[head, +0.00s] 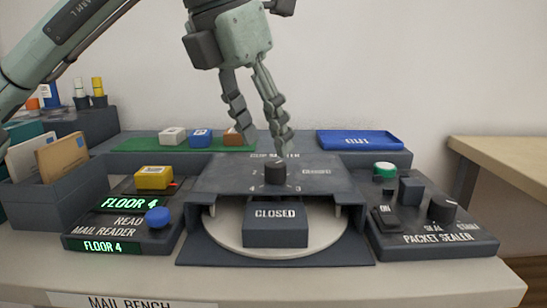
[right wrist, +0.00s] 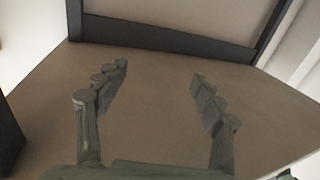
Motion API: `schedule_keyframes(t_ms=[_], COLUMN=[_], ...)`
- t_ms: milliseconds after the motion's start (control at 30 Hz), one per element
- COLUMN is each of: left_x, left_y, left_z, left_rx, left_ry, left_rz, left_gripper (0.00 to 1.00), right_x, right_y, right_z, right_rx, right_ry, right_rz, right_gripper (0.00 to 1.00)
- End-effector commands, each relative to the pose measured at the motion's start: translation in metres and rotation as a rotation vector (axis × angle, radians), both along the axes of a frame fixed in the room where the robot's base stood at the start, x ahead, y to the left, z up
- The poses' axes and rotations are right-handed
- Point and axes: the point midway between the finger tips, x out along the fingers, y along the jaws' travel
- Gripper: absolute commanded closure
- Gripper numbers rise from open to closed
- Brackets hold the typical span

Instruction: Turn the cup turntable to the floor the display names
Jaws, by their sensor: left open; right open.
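The mail reader's display (head: 129,204) reads FLOOR 4 in green, and a lower label (head: 102,246) also reads FLOOR 4. The pale round cup turntable (head: 222,232) sits under a dark housing (head: 225,175). A dark block marked CLOSED (head: 275,232) stands at its front and hides part of it. A dark knob (head: 275,173) stands on the housing, with digits around it; its exact setting is too small to tell. My left gripper (head: 262,140) is open and empty, its fingertips just above and behind the knob. My right gripper (right wrist: 160,77) is open and empty over a plain brownish surface.
The packet sealer (head: 435,230), with switch and knob, stands right of the turntable. A blue button (head: 157,217) and yellow block (head: 154,177) are at left. Behind are a green mat (head: 140,143) with small blocks and a blue tray (head: 360,140). An envelope box (head: 60,195) stands far left.

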Motion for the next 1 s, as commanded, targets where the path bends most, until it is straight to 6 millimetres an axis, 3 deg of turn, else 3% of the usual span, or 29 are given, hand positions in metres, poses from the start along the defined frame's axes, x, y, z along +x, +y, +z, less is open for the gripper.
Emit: schedule_keyframes(t_ms=[100,300,633,1000], left_x=[0.005,0.011,0.012,0.012], left_y=[-0.006,-0.012,-0.013,-0.013], left_z=[-0.021,-0.04,-0.044,-0.044], left_rx=[0.001,-0.001,-0.001,-0.001], left_ry=[0.002,0.001,0.0,0.0], left_rz=[-0.003,-0.003,-0.003,-0.003], left_gripper=[0.53,0.53,0.53,0.97], right_x=[-0.001,-0.003,-0.003,-0.003], right_y=[0.004,0.008,0.009,0.009], right_z=[0.009,0.02,0.023,0.023], right_rx=[0.022,0.043,0.05,0.05], right_ry=[-0.043,-0.089,-0.102,-0.102], right_rz=[0.009,0.017,0.019,0.019], right_gripper=[0.32,0.32,0.32,0.32])
